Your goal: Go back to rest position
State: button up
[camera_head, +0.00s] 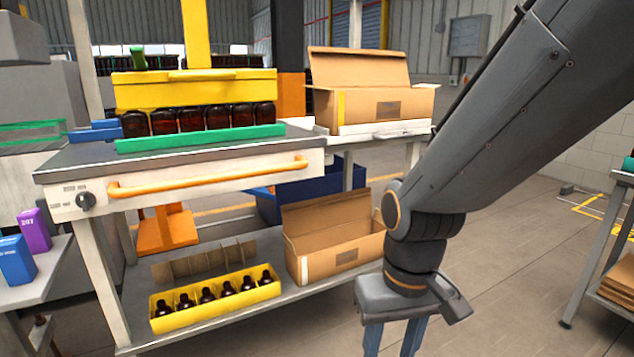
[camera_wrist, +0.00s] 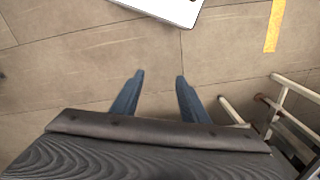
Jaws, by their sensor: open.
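My gripper (camera_head: 392,338) hangs at the lower right of the head view, pointing down, its blue fingers cut off by the bottom edge. In the wrist view my gripper (camera_wrist: 158,92) shows two blue fingers spread apart with bare floor between them. It is open and empty, and touches nothing that I can see. A yellow tray (camera_head: 216,301) with several dark amber bottles (camera_head: 207,295) stands on the lower shelf, left of my gripper. More amber bottles (camera_head: 190,119) stand in a row under a yellow fixture on the upper worktop.
An open cardboard box (camera_head: 335,254) stands on the lower shelf close to my arm. Another open box (camera_head: 375,104) sits above. A purple box (camera_head: 35,230) and a blue box (camera_head: 16,260) stand at far left. Floor (camera_head: 510,260) right of my arm is clear.

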jog(key=s+d+r+m+p, duration=0.2)
jog(key=d+r+p, duration=0.6)
jog(key=p, duration=0.3)
jog(key=shift+r+h, duration=0.3)
jog(key=shift+r, duration=0.6)
